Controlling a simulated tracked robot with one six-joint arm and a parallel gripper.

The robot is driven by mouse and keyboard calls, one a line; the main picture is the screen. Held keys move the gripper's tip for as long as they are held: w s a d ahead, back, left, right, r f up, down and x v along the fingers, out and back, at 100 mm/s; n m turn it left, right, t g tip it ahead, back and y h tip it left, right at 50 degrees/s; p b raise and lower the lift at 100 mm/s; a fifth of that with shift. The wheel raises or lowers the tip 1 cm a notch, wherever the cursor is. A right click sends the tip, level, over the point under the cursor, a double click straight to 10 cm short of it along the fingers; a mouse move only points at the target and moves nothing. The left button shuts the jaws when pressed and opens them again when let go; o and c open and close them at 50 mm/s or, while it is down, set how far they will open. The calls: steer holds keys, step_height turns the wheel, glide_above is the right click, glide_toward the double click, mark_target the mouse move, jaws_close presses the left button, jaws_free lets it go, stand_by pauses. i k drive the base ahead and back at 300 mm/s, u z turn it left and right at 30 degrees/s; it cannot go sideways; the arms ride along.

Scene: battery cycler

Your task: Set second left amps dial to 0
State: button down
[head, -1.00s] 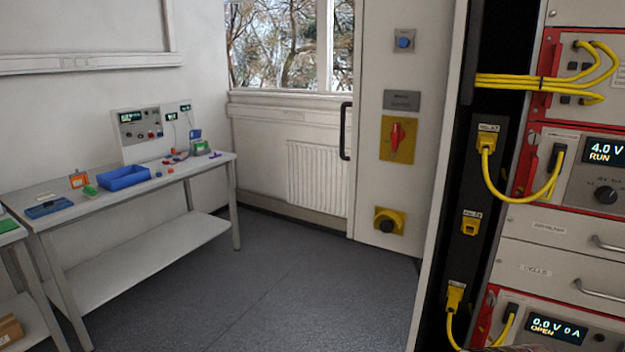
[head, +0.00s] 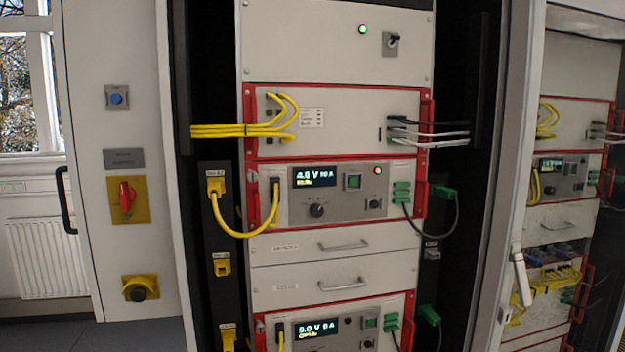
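No dial in view carries a readable label, so I cannot tell which is the second left amps dial. The upper cycler unit (head: 335,193) in the open rack has a large black knob (head: 316,210) and a smaller black dial (head: 374,204) to its right. Its display (head: 314,176) reads about 4.0 V; the amps figure is blurred. The lower unit (head: 338,326) has a display (head: 317,328) reading 0.0 V, with a dark dial (head: 369,343) at the picture's bottom edge. My gripper is not in view.
Yellow cables (head: 245,228) loop on the left side of the rack and green-plugged cables (head: 452,215) on the right. Drawers with handles (head: 343,246) lie between the units. A second rack (head: 565,180) stands at the right. A panel with a red switch (head: 127,198) is at the left.

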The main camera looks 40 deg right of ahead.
mark_target(316, 210)
steer(key=z, duration=1.2)
